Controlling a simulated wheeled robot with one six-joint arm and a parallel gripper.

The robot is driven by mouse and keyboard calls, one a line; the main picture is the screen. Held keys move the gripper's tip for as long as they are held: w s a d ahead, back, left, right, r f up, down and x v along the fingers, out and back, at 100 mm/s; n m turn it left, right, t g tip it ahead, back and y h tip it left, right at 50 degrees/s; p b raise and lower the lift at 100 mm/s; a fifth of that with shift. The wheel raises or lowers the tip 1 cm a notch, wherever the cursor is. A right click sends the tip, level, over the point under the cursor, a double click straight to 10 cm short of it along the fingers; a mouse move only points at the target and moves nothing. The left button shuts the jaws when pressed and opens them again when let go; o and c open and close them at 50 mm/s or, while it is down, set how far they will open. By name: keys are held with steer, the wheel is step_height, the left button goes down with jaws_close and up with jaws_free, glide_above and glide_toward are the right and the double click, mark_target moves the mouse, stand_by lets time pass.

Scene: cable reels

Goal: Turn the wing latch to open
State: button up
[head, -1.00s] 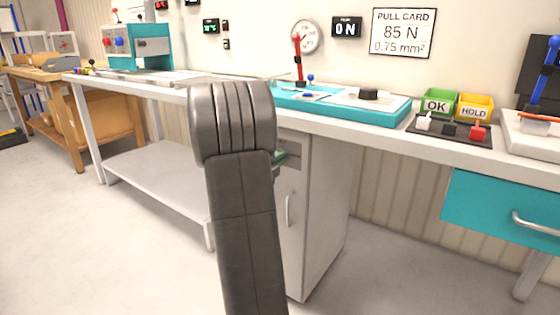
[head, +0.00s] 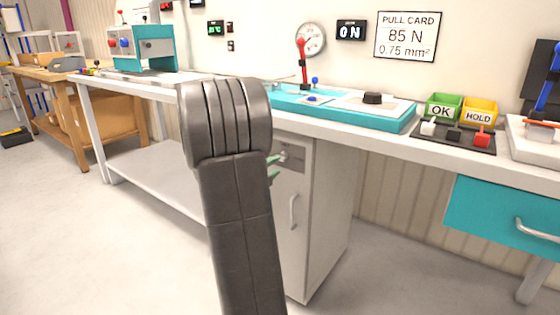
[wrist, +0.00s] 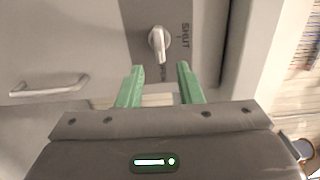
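The wing latch (wrist: 157,42) is a small pale metal knob on the grey cabinet door. In the wrist view it sits just beyond my gripper (wrist: 160,80), centred between the fingers and apart from them. The word SHUT is printed to its right; another label below it is mostly hidden by the knob. My gripper's two green fingers are open and empty. In the head view the latch (head: 285,155) shows small near the top of the cabinet, and my arm hides most of the gripper, with only green fingertips (head: 273,168) showing.
The cabinet door (head: 290,230) has a bar handle (head: 294,212), also in the wrist view (wrist: 50,86). The workbench top (head: 350,136) overhangs the cabinet, with a teal tester (head: 390,120) on it. The floor in front is clear.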

mark_target(283, 161)
steer(key=p+v, duration=0.1)
steer(key=v, duration=0.8)
steer(key=shift+p, duration=0.35)
steer(key=shift+a, duration=0.1)
steer(key=b+x, duration=0.3)
steer(key=x, duration=1.1)
steer(key=shift+s, duration=0.1)
steer(key=shift+s, duration=0.1)
